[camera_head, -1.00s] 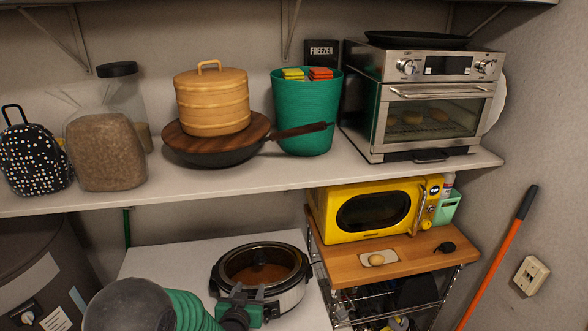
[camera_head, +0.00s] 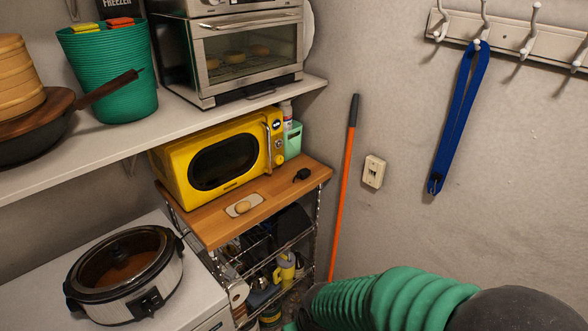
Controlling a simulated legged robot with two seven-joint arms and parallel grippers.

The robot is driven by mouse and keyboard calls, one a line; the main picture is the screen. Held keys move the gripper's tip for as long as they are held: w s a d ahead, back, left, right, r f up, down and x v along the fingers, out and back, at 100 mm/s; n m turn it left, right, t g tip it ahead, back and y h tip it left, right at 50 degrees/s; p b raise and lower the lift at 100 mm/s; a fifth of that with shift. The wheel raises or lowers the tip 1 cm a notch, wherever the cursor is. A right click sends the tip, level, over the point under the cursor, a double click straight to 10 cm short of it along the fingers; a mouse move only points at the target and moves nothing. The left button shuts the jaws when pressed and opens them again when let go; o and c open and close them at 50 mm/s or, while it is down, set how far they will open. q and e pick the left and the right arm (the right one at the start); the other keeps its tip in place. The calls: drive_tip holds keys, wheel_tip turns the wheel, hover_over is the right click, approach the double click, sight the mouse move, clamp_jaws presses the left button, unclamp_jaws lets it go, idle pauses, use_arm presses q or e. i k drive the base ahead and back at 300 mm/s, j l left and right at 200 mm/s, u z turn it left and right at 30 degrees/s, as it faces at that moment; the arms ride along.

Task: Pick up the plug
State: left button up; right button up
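A small black object that looks like the plug (camera_head: 302,175) lies on the right part of the wooden top (camera_head: 215,222) of the wire cart, in front of the yellow microwave. Nothing is touching it from above. My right arm's green ribbed sleeve comes in from the lower right, well below and to the right of the plug. The fingers of my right gripper do not show; they are beyond the bottom edge or hidden. My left arm and gripper are out of the picture.
The yellow microwave (camera_head: 215,158) stands behind the plug, with a potato-like item (camera_head: 243,207) to the left. A slow cooker (camera_head: 125,272) stands lower left. An orange-handled pole (camera_head: 343,190) leans at right, near a wall outlet (camera_head: 374,171). A shelf (camera_head: 180,125) overhangs the microwave.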

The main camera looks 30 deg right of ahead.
sight(305, 173)
drive_tip(key=z, duration=1.45)
